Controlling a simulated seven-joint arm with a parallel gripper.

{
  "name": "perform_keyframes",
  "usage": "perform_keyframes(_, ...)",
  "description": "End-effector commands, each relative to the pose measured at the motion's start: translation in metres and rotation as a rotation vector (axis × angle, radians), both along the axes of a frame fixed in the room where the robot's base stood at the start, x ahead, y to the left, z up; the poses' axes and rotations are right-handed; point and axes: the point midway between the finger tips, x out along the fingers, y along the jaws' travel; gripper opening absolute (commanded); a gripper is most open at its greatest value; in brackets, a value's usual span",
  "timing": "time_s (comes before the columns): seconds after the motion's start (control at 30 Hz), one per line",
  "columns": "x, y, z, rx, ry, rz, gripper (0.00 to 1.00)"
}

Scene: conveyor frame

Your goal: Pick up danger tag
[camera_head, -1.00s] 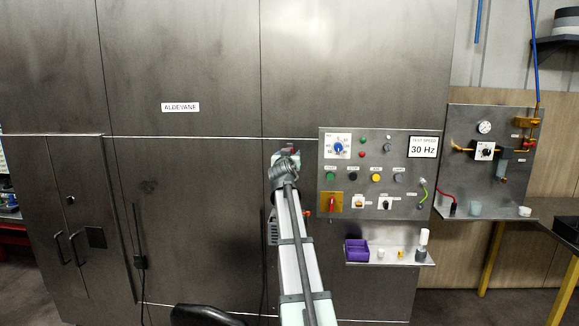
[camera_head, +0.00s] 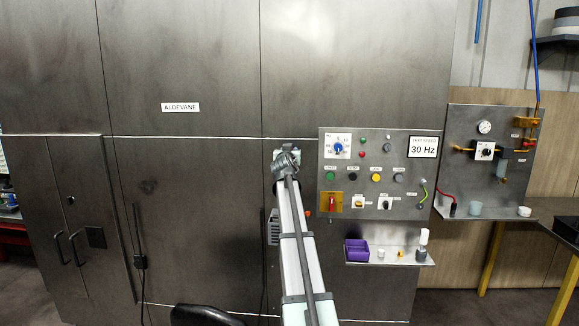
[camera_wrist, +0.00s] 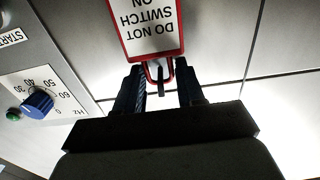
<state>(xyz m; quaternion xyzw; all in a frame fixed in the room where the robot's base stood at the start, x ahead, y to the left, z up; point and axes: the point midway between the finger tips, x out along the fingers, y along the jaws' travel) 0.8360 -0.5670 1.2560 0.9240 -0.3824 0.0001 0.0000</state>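The danger tag (camera_wrist: 150,28) is a white plate with a red border, reading "DO NOT SWITCH ON". It appears upside down at the top of the wrist view. Its red loop end lies between the two dark fingers of my gripper (camera_wrist: 160,88), with a dark peg-like piece inside the loop. The fingers stand apart on either side of the loop, and I see no clear grip on it. In the head view my arm hides the fingers and the tag; only the wrist (camera_head: 287,162) shows, left of the control panel.
The control panel (camera_head: 345,172) has a blue dial (camera_head: 338,149), which also shows in the wrist view (camera_wrist: 37,103). Below it a shelf (camera_head: 385,262) holds a purple bin (camera_head: 357,250) and small items. The large steel cabinet face (camera_head: 190,200) is clear to the left.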

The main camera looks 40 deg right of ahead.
Motion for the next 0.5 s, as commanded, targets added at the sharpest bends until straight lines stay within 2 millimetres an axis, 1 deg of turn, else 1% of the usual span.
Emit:
perform_keyframes(0.03,0.0000,0.0000,0.0000,0.000,0.000,0.000,0.33)
perform_keyframes(0.37,-0.0001,0.0001,-0.0001,0.000,0.000,0.000,0.02)
perform_keyframes(0.4,-0.0001,0.0001,-0.0001,0.000,0.000,0.000,0.00)
perform_keyframes(0.5,-0.0001,0.0001,-0.0001,0.000,0.000,0.000,0.00)
